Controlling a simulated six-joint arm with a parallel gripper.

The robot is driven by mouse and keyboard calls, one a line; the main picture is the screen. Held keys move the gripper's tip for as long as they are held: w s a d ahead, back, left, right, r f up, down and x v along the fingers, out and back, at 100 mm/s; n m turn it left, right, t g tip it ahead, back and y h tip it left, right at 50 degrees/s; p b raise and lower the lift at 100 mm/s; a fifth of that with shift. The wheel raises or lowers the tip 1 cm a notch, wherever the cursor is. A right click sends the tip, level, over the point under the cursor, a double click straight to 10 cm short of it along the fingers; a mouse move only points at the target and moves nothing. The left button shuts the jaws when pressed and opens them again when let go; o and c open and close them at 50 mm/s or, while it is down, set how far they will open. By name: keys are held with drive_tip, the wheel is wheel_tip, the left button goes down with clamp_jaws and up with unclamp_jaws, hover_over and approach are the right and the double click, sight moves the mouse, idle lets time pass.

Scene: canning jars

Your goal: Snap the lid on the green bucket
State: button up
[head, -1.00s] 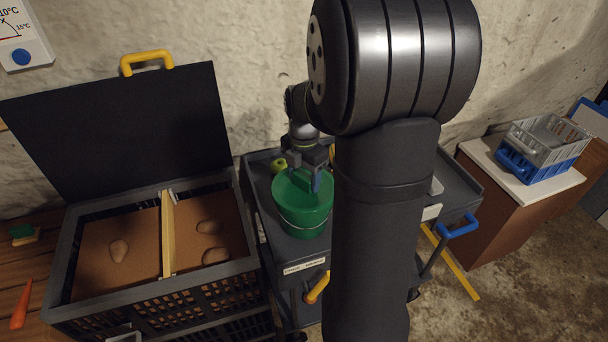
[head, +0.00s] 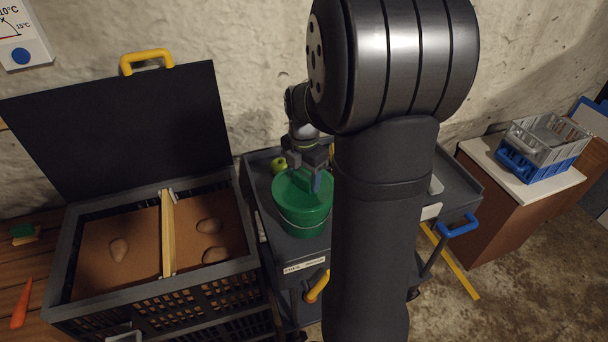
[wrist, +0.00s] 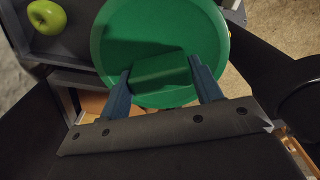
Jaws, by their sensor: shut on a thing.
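The green bucket (head: 304,220) stands upright on the dark cart. The green lid (head: 291,189) lies over its top, and it fills the upper middle of the wrist view (wrist: 200,30). My gripper (head: 308,178) is above the lid, pointing down. In the wrist view its two blue fingers (wrist: 163,82) are shut on the raised green block-shaped handle of the lid. The lid appears to sit on or very near the rim; whether it is snapped down cannot be told. My arm hides part of the cart to the right.
A green apple (head: 279,164) lies on the cart (head: 262,170) behind the bucket; it also shows in the wrist view (wrist: 46,17). An open black crate (head: 150,290) with several potatoes stands left. Grey and blue baskets (head: 540,150) sit on a cabinet at right.

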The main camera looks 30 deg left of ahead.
drive_tip(key=o, duration=1.4)
drive_tip(key=shift+o, duration=0.2)
drive_tip(key=shift+r, duration=0.1)
drive_tip(key=shift+r, duration=3.4)
drive_tip(key=shift+f, duration=3.25)
